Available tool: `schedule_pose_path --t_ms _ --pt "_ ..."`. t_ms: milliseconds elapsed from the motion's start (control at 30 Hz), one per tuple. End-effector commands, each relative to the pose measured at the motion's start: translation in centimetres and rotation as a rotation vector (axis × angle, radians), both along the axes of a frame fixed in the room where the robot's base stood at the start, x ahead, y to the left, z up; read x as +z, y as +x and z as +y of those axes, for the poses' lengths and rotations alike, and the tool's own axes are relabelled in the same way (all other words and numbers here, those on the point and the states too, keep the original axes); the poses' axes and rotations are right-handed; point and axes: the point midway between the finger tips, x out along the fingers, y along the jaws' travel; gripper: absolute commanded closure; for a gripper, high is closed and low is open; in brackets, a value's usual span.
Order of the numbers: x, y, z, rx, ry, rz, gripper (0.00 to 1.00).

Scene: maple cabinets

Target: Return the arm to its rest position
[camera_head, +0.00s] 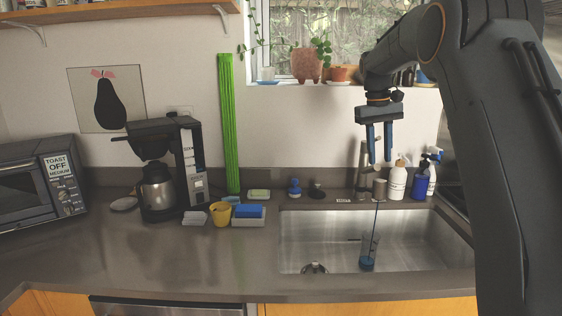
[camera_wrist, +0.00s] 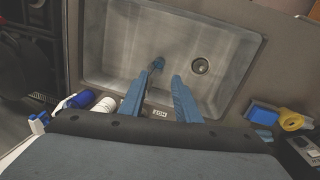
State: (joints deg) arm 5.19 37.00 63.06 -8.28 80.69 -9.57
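My gripper (camera_head: 380,143) hangs from my raised arm at the right, pointing down above the back edge of the sink (camera_head: 310,262). Its two blue fingers are apart with nothing between them. In the wrist view my gripper (camera_wrist: 155,95) also shows open over the sink's back edge. A blue item with a thin upright stick (camera_head: 367,262) stands in the sink, below the gripper.
The faucet (camera_head: 363,170), a white bottle (camera_head: 398,182) and blue spray bottles (camera_head: 420,182) stand close behind and beside the gripper. Potted plants (camera_head: 308,65) line the windowsill. A coffee maker (camera_head: 190,165), yellow cup (camera_head: 221,215) and toaster oven (camera_head: 40,192) stand left. The front counter is clear.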

Motion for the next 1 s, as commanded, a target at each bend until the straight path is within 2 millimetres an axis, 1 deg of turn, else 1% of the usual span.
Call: schedule_pose_path --t_ms 33,167,267,367,567,600,667,700,800,900,1000 --pt "-1.2 -1.1 0.8 0.003 0.009 -0.005 0.7" --pt "-4.2 -4.2 2.5 0.004 0.031 -0.03 0.7" --pt "-6.7 -7.0 3.8 -0.001 0.05 -0.048 0.7" --pt "-9.2 -10.4 5.1 -0.005 0.068 -0.066 0.7" --pt "-14.2 -18.3 7.4 -0.03 0.102 -0.1 0.7" --pt "-15.2 -20.0 7.8 -0.036 0.109 -0.106 0.7" --pt "-16.7 -22.7 8.3 -0.044 0.117 -0.117 0.7" --pt "-17.6 -24.5 8.7 -0.05 0.123 -0.122 0.7" --pt "-19.7 -28.7 9.3 -0.068 0.134 -0.136 0.7" --pt "-21.2 -31.9 9.7 -0.08 0.141 -0.148 0.7" --pt "-22.1 -33.9 9.9 -0.088 0.146 -0.154 0.7"
